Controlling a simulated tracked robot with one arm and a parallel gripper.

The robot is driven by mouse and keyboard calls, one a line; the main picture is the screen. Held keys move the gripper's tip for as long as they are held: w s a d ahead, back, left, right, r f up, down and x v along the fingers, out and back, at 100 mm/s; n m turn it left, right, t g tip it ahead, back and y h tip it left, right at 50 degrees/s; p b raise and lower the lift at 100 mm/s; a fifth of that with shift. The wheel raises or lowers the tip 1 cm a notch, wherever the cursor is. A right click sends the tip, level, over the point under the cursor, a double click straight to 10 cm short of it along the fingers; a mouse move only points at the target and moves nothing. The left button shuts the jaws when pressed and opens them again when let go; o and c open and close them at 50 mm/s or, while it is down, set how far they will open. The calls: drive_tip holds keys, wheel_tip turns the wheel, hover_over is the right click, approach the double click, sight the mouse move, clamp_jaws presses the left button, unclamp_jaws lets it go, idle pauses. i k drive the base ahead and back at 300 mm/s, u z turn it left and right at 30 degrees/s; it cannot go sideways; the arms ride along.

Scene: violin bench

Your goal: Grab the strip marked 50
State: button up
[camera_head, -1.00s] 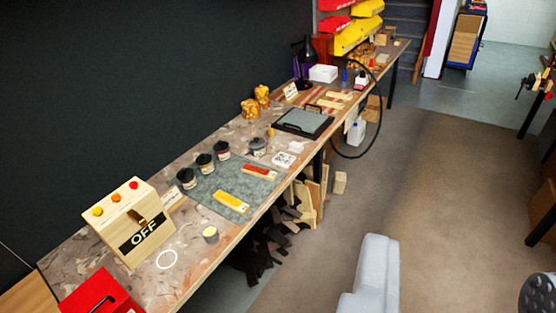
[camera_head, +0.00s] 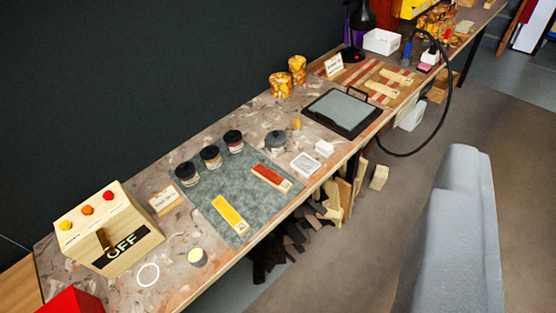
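No number 50 can be read on any strip from here. A yellow strip (camera_head: 229,213) with a pale end and a red strip (camera_head: 270,176) with a pale end lie apart on a grey-green mat (camera_head: 218,183) on the bench. Farther back, pale wooden strips (camera_head: 396,77) lie on a red-striped board (camera_head: 350,72), with a small sign (camera_head: 334,65) at its left; its lettering is too small to read. A large grey part at the right seems to be mine. My gripper's fingers do not show, and nothing of mine touches the strips.
The bench (camera_head: 130,205) runs along a dark wall. An OFF box (camera_head: 110,230), several dark-lidded jars (camera_head: 210,157), a black-framed grey plate (camera_head: 342,112) and amber pots (camera_head: 281,84) stand on it. A black cable (camera_head: 440,110) loops off its edge. Brown floor lies open in front.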

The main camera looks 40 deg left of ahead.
sight(276, 180)
drive_tip(key=u, duration=0.1)
drive_tip(key=i, duration=1.4)
drive_tip(key=u, duration=0.1)
